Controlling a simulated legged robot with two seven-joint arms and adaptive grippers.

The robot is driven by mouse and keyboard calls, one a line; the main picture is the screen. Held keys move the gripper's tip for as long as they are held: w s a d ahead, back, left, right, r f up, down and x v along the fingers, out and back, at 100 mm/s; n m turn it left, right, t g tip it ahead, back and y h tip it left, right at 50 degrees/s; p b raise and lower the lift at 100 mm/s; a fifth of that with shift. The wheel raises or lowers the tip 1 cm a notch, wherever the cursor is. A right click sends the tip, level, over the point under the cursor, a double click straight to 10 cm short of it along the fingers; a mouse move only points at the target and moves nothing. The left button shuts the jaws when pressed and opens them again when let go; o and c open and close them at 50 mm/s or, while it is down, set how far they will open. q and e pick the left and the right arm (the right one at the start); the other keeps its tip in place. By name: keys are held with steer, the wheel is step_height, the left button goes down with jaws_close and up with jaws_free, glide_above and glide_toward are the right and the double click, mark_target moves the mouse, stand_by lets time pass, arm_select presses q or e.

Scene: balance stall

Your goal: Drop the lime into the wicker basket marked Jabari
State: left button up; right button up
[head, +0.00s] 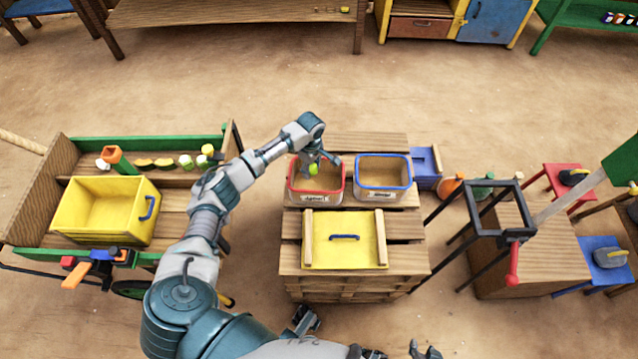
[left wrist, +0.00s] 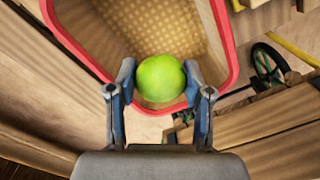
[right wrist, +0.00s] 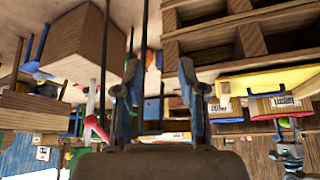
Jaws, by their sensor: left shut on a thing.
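The green lime (left wrist: 161,78) is between the fingers of my left gripper (left wrist: 160,84), which is shut on it. In the head view the lime (head: 313,169) hangs over the opening of the red-rimmed wicker basket (head: 293,183). In the left wrist view the basket's red rim (left wrist: 232,50) surrounds the empty-looking woven inside, beneath the lime. A blue-rimmed wicker basket (head: 384,188) stands to its right. Both front labels are too small to read surely. My right gripper (head: 400,353) is at the bottom edge, open and empty in the right wrist view (right wrist: 160,82).
The baskets stand on a stack of wooden pallets (head: 350,284), behind a yellow panel with a blue handle (head: 345,252). A cart with a yellow bin (head: 105,215) and vegetables is at left. A black-framed stand (head: 495,210) and stools are at right.

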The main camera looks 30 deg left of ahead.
arm_select(q)
steer(key=shift+f+b, duration=0.65)
steer(key=shift+f, duration=0.1)
arm_select(e)
steer(key=w+a+r+t+y, duration=0.1)
steer(key=w+a+r+t, duration=0.1)
steer(key=w, duration=0.4)
steer(key=shift+r+t, duration=0.25)
steer(key=shift+t, duration=0.65)
steer(key=shift+a, duration=0.1)
arm_select(q)
steer(key=o, duration=1.2)
arm_select(e)
steer(key=shift+w, duration=0.1)
arm_select(q)
step_height(320, 180, up, 12)
steer(key=shift+w+f, duration=0.1)
steer(key=shift+w, duration=0.05)
